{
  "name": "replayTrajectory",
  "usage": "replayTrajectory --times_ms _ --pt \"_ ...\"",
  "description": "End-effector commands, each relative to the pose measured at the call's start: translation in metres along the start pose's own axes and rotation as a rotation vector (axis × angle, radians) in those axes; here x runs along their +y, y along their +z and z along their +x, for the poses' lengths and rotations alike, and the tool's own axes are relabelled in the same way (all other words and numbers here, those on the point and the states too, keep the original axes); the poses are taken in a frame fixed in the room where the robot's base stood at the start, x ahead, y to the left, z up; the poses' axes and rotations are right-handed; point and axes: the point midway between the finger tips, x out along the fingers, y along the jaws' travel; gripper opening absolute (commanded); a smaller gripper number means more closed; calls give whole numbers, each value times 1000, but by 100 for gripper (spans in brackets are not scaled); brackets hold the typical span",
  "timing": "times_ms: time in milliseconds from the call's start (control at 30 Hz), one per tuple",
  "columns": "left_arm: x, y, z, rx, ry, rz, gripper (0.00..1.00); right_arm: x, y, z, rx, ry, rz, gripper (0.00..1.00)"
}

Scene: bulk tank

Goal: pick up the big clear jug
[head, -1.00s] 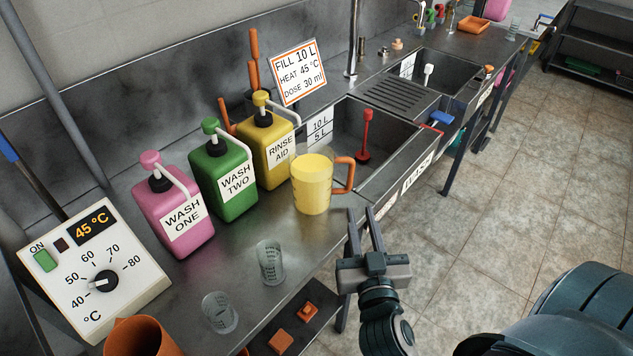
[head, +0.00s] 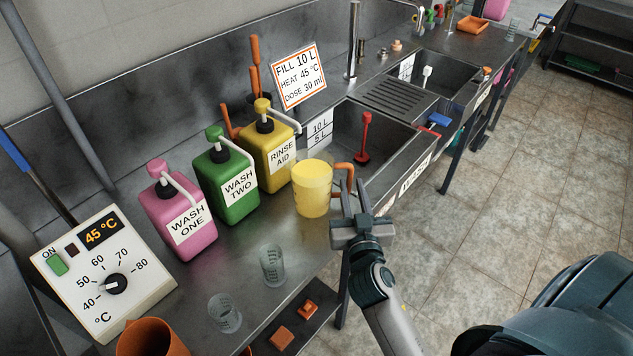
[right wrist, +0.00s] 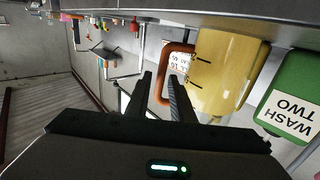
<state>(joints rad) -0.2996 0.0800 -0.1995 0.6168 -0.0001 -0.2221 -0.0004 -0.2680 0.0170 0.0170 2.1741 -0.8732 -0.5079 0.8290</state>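The big clear jug (head: 311,192) stands upright on the steel counter, holding yellow liquid, its orange handle (head: 346,172) pointing right. In the right wrist view the jug (right wrist: 228,72) and the handle (right wrist: 162,80) show close up. My right gripper (head: 350,183) is open at the handle side of the jug. In the right wrist view the handle's upright bar lines up between the two fingers of my right gripper (right wrist: 160,75); I cannot tell whether they touch it. Part of the handle is hidden behind a finger in the head view. My left gripper is not in view.
Yellow (head: 267,150), green (head: 227,180) and pink (head: 180,218) pump bottles stand left of the jug. Two small clear measuring cups (head: 272,265) (head: 225,314) stand in front. A sink (head: 385,140) is behind, and a dial box (head: 103,275) is at left.

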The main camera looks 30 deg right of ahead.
Motion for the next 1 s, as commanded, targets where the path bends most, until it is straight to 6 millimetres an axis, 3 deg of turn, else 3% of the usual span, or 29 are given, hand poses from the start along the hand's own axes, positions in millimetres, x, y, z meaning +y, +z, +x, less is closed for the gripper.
replayTrajectory --times_ms 200,667,1000 --pt "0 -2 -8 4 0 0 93 0 0 21 -1 -1 -1 21" --pt "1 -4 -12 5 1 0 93 0 -2 27 0 -1 0 21" --pt "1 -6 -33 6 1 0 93 -1 -4 65 0 -1 -3 21"
